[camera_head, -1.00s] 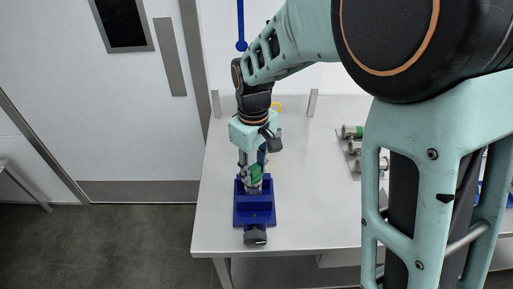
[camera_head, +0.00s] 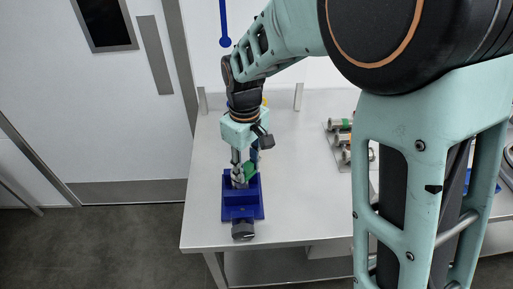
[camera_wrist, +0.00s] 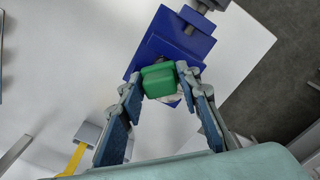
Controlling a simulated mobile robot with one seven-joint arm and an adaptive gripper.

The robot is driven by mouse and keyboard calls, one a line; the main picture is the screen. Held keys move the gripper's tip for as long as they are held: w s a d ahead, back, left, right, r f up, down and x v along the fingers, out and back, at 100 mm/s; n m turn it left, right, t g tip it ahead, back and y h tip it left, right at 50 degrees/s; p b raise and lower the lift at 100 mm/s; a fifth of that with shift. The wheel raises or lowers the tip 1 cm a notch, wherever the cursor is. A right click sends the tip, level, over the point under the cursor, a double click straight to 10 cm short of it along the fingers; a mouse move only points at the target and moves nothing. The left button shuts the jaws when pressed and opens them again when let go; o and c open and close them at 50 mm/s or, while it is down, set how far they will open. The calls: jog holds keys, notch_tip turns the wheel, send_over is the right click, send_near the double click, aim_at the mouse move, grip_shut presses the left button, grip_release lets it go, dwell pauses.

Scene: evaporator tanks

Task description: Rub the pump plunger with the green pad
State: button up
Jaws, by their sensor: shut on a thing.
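My gripper (camera_wrist: 168,84) is shut on a small green pad (camera_wrist: 158,82), which sits between its fingertips. The pad also shows as a green patch at the fingers in the head view (camera_head: 250,169). A blue vise (camera_head: 243,204) with a dark knob stands on the table directly below the gripper. A pale metallic part, apparently the pump plunger (camera_head: 239,180), stands at the vise. In the wrist view the pad and fingers hide most of it. The pad is right at this part, but I cannot tell whether they touch.
The grey table (camera_head: 300,215) is clear around the vise. A yellow-handled thing (camera_wrist: 77,157) is behind the gripper. A white door (camera_head: 110,110) stands left.

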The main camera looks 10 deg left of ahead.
jog(key=r, duration=0.1)
jog(key=r+p, duration=0.1)
jog(key=r, duration=0.1)
jog(key=shift+d+p, duration=0.25)
jog(key=shift+p, duration=0.15)
jog(key=shift+r+p, duration=1.7)
jog(key=shift+r, duration=0.95)
